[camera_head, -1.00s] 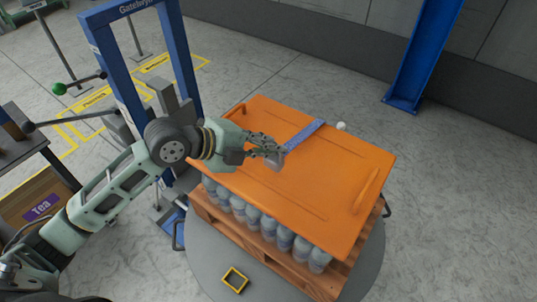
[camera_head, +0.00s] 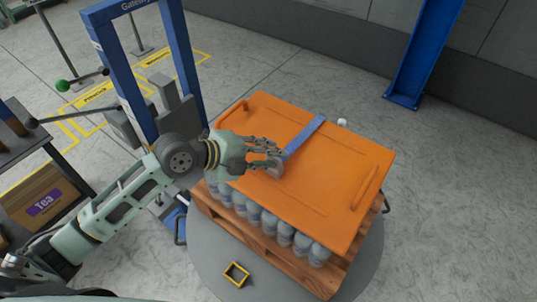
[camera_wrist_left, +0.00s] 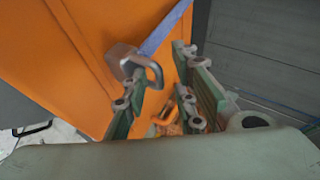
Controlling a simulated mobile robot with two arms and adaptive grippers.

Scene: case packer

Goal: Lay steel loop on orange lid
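The steel loop (camera_head: 275,168) is a grey metal buckle at the lower end of a blue strap (camera_head: 306,136). It rests on the orange lid (camera_head: 320,190), left of its middle. In the left wrist view the steel loop (camera_wrist_left: 138,65) shows its curved bar close to the tip of the left-hand finger; whether they touch I cannot tell. My left gripper (camera_head: 268,153) is just above the lid at the loop, with its green-grey fingers spread apart and nothing clasped between them. My right gripper is out of view.
The lid covers several grey-capped bottles (camera_head: 269,224) on a wooden pallet (camera_head: 325,283). A raised handle (camera_head: 367,187) is at the lid's right. A blue frame (camera_head: 122,75) stands behind my left arm. A small yellow-edged box (camera_head: 236,275) is in front.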

